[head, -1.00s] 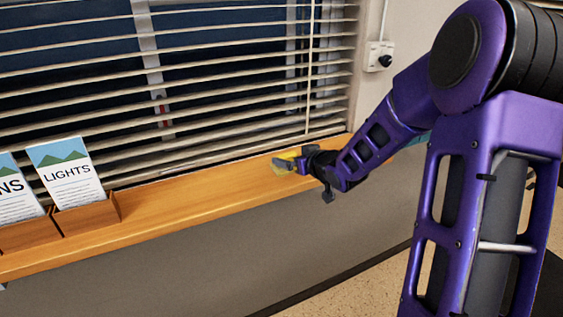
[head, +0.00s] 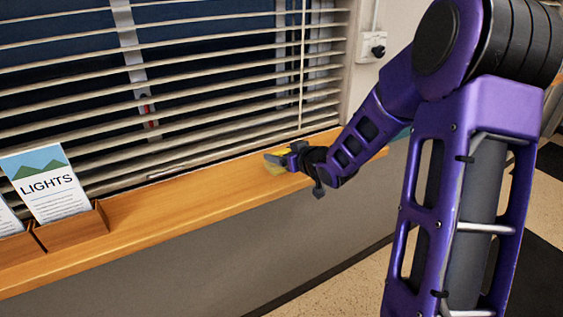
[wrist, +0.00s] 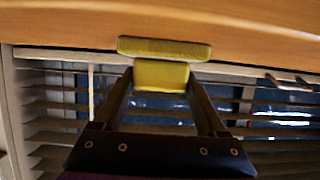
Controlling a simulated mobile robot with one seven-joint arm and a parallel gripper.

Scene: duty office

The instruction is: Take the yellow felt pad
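The yellow felt pad (wrist: 162,76) is a small yellow block with a wider flat part above a narrower one in the wrist view. My gripper (wrist: 161,78) has its two fingers on either side of the narrower part, and they appear to touch it. In the head view my gripper (head: 277,160) is low over the wooden sill (head: 190,198), with the pad's yellow showing around the fingers. The fingers partly hide the pad there. I cannot tell whether the pad touches the sill.
Window blinds (head: 200,90) stand close behind the sill. A leaflet marked LIGHTS (head: 46,185) stands in a wooden holder (head: 75,230) at the left. The sill between holder and gripper is clear. A wall socket (head: 371,46) is right of the window.

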